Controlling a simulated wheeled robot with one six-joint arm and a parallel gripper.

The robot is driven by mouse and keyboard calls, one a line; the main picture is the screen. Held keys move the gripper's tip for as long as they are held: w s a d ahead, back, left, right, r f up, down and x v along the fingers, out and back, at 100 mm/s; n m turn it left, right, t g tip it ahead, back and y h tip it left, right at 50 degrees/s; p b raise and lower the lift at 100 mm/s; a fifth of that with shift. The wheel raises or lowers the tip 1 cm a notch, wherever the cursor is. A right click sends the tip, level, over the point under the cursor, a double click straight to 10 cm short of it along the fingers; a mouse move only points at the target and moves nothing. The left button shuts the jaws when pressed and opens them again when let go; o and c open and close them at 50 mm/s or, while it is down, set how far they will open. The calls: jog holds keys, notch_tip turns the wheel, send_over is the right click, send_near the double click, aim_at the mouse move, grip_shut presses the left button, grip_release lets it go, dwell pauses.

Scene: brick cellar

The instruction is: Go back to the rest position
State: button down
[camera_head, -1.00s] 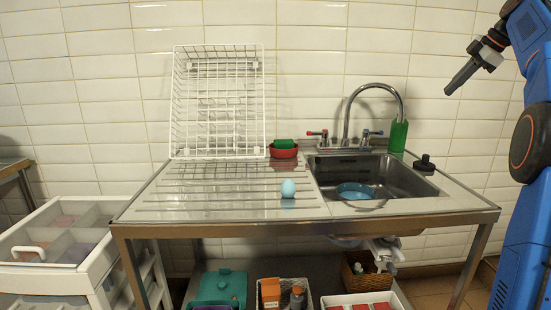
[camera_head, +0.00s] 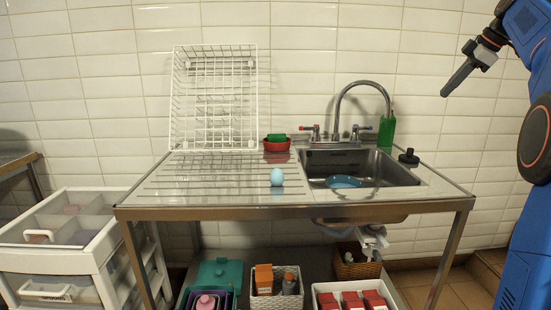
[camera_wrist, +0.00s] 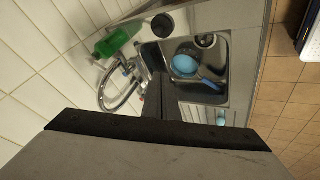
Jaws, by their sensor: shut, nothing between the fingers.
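My gripper (camera_head: 459,80) is at the upper right of the head view, raised in front of the tiled wall and right of the sink unit. Its dark fingers are together with nothing held, pointing down and to the left. In the wrist view the dark fingers (camera_wrist: 165,100) show over the sink, which lies beyond them. My gripper touches nothing that I can see.
A steel sink unit (camera_head: 290,207) fills the middle, with a tap (camera_head: 338,110), a green bottle (camera_head: 386,129), a blue egg (camera_head: 277,177) and a white wire rack (camera_head: 213,148). A blue pan (camera_head: 343,182) lies in the basin. A white drawer cart (camera_head: 75,262) stands left.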

jog(key=s+a+f+m+g+h, duration=0.1)
jog(key=s+a+f+m, duration=0.3)
jog(key=s+a+f, duration=0.45)
jog(key=s+a+f+m+h, duration=0.1)
jog(key=s+a+f+m, duration=0.35)
jog(key=s+a, duration=0.6)
jog(key=s+a+f+m, duration=0.2)
jog(key=s+f, duration=1)
jog(key=f, duration=0.2)
jog(key=s+a+f+m+h, duration=0.1)
jog(key=s+a+f+m, duration=0.2)
jog(key=s+f, duration=0.9)
jog(key=shift+s+f, duration=0.15)
jog(key=shift+f, duration=0.7)
